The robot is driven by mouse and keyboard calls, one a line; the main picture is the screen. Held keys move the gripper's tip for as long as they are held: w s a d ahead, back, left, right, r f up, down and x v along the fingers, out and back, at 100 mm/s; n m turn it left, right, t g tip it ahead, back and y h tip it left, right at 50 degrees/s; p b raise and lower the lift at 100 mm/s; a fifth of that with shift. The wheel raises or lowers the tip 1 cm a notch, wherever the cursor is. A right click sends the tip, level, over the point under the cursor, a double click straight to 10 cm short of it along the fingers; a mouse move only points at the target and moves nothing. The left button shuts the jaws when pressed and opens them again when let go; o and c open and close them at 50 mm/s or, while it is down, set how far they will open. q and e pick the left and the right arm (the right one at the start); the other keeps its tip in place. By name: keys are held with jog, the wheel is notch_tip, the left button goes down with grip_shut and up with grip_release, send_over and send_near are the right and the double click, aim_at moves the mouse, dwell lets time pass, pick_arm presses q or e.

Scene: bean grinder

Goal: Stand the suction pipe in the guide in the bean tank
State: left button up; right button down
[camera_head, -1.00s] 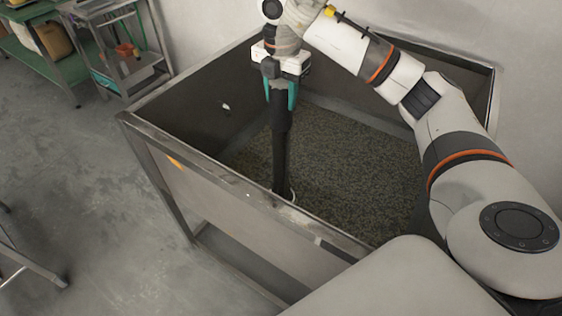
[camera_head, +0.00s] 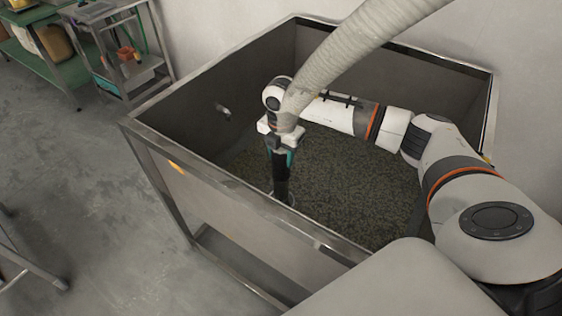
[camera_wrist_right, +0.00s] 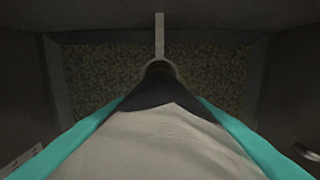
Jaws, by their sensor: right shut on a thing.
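The suction pipe is a black tube (camera_head: 281,180) with a pale ribbed hose (camera_head: 350,58) on its top. My right gripper (camera_head: 282,158) is shut on it inside the bean tank (camera_head: 225,185), and the pipe is close to upright. In the right wrist view the teal fingers (camera_wrist_right: 160,110) lie on both sides of the pipe (camera_wrist_right: 160,92). The guide, a grey ring on a bar (camera_wrist_right: 159,35), curves round the pipe's lower part. The pipe seems to be inside the ring; its bottom end is hidden. My left gripper is not in view.
Beans (camera_head: 350,180) cover the tank floor. The tank's metal front rim (camera_head: 240,190) is close to the pipe. A wall stands behind the tank.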

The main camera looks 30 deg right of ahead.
jog(key=shift+f, duration=1.65)
jog(key=c, duration=0.7)
grip_release()
jog(key=shift+f, duration=0.15)
notch_tip(320, 180, up, 12)
jog(key=shift+r+b, duration=0.2)
jog(key=shift+b, duration=0.3)
